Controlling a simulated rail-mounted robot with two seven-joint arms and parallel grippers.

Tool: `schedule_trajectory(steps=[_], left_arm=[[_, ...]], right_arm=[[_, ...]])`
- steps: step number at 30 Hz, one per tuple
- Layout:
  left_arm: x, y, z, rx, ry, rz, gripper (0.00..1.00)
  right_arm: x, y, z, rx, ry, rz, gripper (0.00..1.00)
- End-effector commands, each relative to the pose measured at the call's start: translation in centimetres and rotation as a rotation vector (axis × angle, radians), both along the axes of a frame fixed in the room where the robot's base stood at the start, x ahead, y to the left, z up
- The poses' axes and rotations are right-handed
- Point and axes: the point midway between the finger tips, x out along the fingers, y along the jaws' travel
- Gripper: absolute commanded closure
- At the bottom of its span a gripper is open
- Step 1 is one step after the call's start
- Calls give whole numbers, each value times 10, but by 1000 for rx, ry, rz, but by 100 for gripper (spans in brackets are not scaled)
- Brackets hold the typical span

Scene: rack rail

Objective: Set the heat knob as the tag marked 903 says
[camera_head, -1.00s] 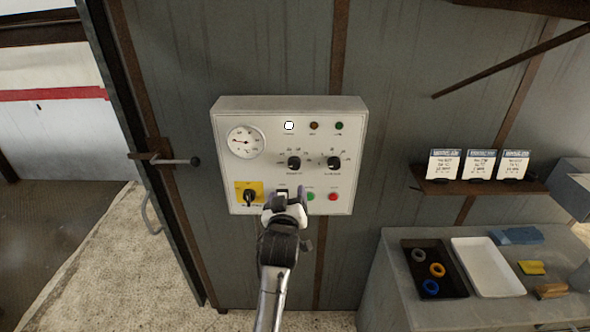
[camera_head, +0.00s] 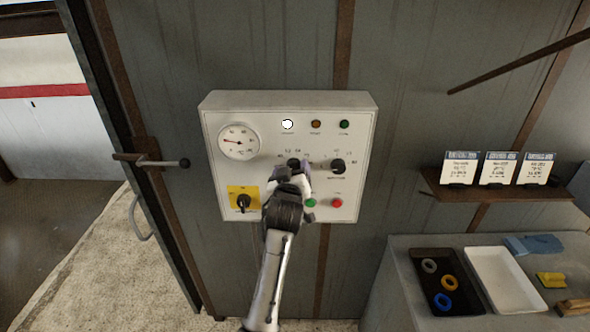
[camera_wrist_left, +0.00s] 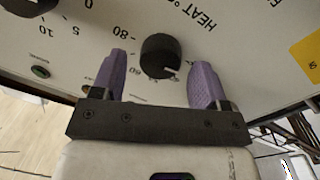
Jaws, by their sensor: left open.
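The heat knob (camera_head: 293,163) is the left of two black knobs on the white control panel (camera_head: 225,180). It also shows in the left wrist view as a black knob (camera_wrist_left: 158,54), upside down, with "HEAT °C", 60 and 80 printed near it. A pale mark shows on its lower right edge there. My left gripper (camera_head: 291,176) is open at the panel, its purple fingers (camera_wrist_left: 160,60) on either side of the knob with gaps visible. Three tags stand on the shelf: left (camera_head: 461,168), middle (camera_head: 497,168), right (camera_head: 538,168); their print is too small to read. My right gripper is out of view.
The panel also has a gauge (camera_head: 239,142), a second knob (camera_head: 338,166), a yellow-backed switch (camera_head: 243,202), a red button (camera_head: 337,203) and lamps. A rusty shelf (camera_head: 480,192) and a bench with a black tray (camera_head: 425,263) and white tray (camera_head: 503,280) stand right.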

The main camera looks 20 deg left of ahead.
Motion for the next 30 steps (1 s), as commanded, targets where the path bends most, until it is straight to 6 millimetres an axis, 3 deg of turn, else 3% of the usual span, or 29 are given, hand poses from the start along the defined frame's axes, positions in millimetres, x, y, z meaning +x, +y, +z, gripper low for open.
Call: schedule_trajectory(steps=[11,26,30], left_arm=[[1,1,0,0,0,1,32],[1,1,0,0,0,1,80],[1,1,0,5,2,1,82]], right_arm=[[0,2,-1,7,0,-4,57],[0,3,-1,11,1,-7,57],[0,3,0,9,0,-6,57]])
